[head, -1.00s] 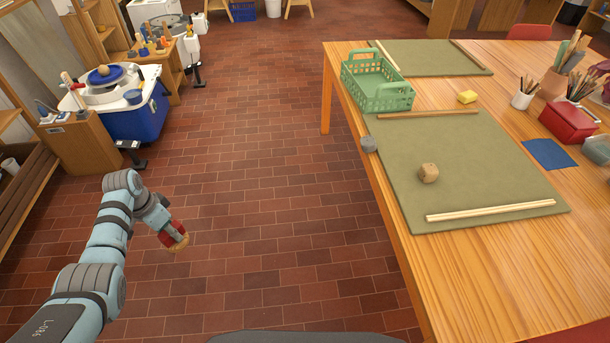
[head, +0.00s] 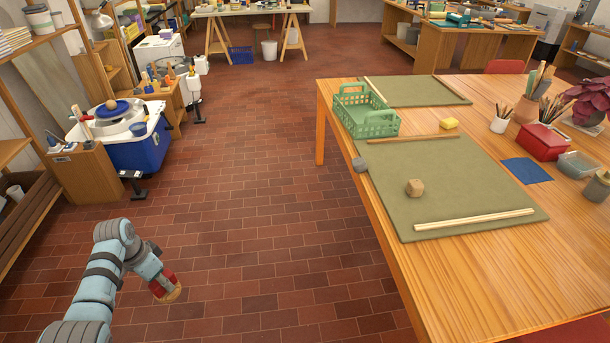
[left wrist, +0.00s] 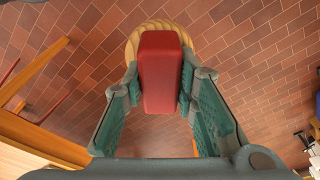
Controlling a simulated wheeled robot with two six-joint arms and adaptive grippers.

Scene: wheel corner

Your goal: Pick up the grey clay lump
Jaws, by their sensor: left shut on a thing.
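The grey clay lump (head: 360,164) is a small rounded lump at the left edge of the near green mat (head: 460,185), close to the table's left edge. My left gripper (head: 166,288) is over the brick floor, well left of the table and apart from the lump. It is shut on a red block with a round wooden end (left wrist: 160,72). In the left wrist view the fingers press on both sides of the red part. The lump cannot be made out in that view. My right gripper is not in view.
A brown clay lump (head: 414,187) sits on the mat, near a wooden strip (head: 474,219). A green basket (head: 366,122) stands behind the grey lump. A yellow sponge (head: 449,123) and red box (head: 541,142) are further right. The floor between arm and table is clear.

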